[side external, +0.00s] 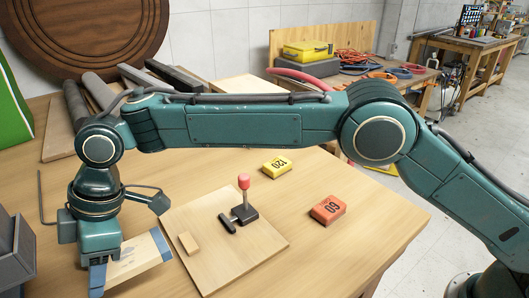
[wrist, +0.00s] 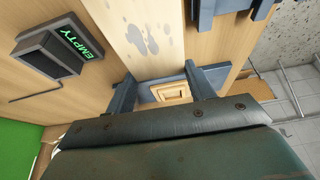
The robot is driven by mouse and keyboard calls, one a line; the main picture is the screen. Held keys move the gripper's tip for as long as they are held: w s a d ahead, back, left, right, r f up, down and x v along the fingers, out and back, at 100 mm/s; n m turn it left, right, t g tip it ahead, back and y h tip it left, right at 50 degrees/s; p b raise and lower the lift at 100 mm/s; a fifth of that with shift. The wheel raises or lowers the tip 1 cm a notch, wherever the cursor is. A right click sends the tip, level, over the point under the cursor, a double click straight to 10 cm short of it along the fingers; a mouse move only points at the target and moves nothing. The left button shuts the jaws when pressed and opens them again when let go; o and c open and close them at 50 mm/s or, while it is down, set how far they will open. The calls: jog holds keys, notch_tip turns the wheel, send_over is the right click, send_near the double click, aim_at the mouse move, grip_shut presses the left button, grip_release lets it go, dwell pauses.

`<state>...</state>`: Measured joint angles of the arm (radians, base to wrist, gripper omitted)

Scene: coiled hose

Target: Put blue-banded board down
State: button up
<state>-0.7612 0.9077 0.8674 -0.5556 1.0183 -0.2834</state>
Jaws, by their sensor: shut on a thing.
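The blue-banded board (side external: 137,262) is a pale wooden piece with a blue band near its right end, in the side external view. My gripper (side external: 98,279) is at the lower left of that view, shut on the board's left end. The board sits low, close to the left edge of a wooden base plate (side external: 262,243); I cannot tell whether it touches the table. In the wrist view my two fingers (wrist: 160,90) reach forward, and a pale surface with grey marks shows beyond them. My gripper hides part of the board.
The plate carries a red-knobbed lever (side external: 244,196) and a small wooden block (side external: 188,243). Yellow (side external: 277,166) and orange (side external: 328,209) numbered blocks lie beyond it. A dark box reading EMPTY (wrist: 62,53) shows in the wrist view. A grey bin (side external: 15,252) stands at the left edge.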

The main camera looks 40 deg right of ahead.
jog(key=w+d+r+m+t, duration=0.1)
jog(key=w+d+r+m, duration=0.2)
jog(key=d, duration=0.5)
jog(key=w+d+r+m+t+h, duration=0.1)
jog(key=w+d+m, duration=0.1)
jog(key=w+d, duration=0.5)
jog(key=w+d+r+m+t, duration=0.1)
jog(key=w+d+m, duration=0.2)
jog(key=d, duration=0.6)
jog(key=s+d+f+m+h, duration=0.1)
jog(key=d+f+m, duration=0.15)
jog(key=d, duration=1.15)
jog(key=shift+s+d+f+m+t+h, duration=0.3)
jog(key=shift+s+d+f+m, duration=0.85)
jog(key=shift+s+d, duration=0.9)
jog(key=shift+s+d+f+m+t+h, duration=0.15)
jog(key=shift+s+d+f+m+h, duration=0.2)
jog(key=shift+s+d+f+m, duration=1.65)
jog(key=shift+s+d+f+m+t+h, duration=0.25)
jog(key=shift+s+d, duration=1.1)
jog(key=shift+d, duration=1.55)
jog(key=shift+s+d+f+m+h, duration=0.1)
jog(key=shift+s+f+m+h, duration=0.15)
jog(key=shift+s+m+h, duration=0.1)
